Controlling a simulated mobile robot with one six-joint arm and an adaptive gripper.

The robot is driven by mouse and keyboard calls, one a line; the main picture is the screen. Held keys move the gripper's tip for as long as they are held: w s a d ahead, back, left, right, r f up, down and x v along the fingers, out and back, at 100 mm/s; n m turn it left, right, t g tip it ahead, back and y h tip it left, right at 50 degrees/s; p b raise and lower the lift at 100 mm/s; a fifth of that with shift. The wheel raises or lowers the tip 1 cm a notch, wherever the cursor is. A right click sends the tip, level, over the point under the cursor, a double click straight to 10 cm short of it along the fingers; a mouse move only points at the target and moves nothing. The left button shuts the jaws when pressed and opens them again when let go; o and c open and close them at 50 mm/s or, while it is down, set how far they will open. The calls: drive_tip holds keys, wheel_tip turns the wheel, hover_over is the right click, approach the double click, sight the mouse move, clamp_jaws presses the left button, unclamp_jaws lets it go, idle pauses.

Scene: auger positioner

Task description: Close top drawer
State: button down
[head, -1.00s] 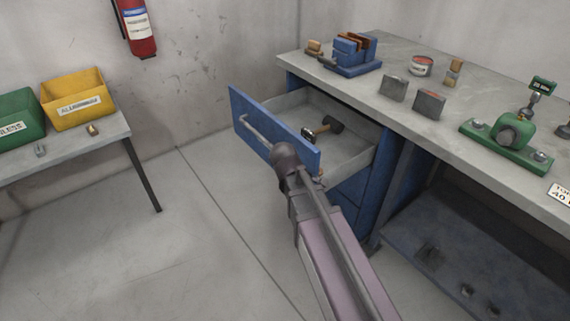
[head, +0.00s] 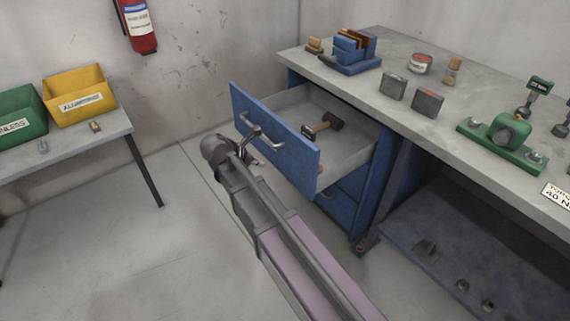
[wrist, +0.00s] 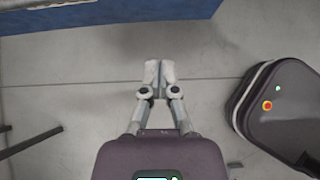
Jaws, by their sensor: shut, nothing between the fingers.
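The blue top drawer (head: 290,157) stands open from the bench cabinet, with its front panel and curved metal handle (head: 262,131) facing left. A hammer (head: 322,126) lies inside it. My gripper (head: 256,157) is in front of the panel, just by the handle in the picture; whether it touches cannot be told. In the wrist view, my gripper (wrist: 160,70) is shut and empty, its fingertips together over the bare floor. The blue drawer front (wrist: 120,20) crosses the top of that view, with a gap between it and the fingertips.
The workbench top (head: 440,75) above the drawer carries a blue vise (head: 352,52), blocks, a tin and a green fixture (head: 500,138). A side table (head: 75,142) with green and yellow bins stands left. The floor (head: 130,240) between is clear.

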drive_tip(key=shift+d+f, duration=0.1)
drive_tip(key=shift+f, duration=0.05)
drive_tip(key=b, duration=0.7)
approach(292, 165)
drive_tip(key=shift+x, duration=3.35)
drive_tip(key=shift+a, duration=0.4)
drive_tip(key=shift+d, duration=0.35)
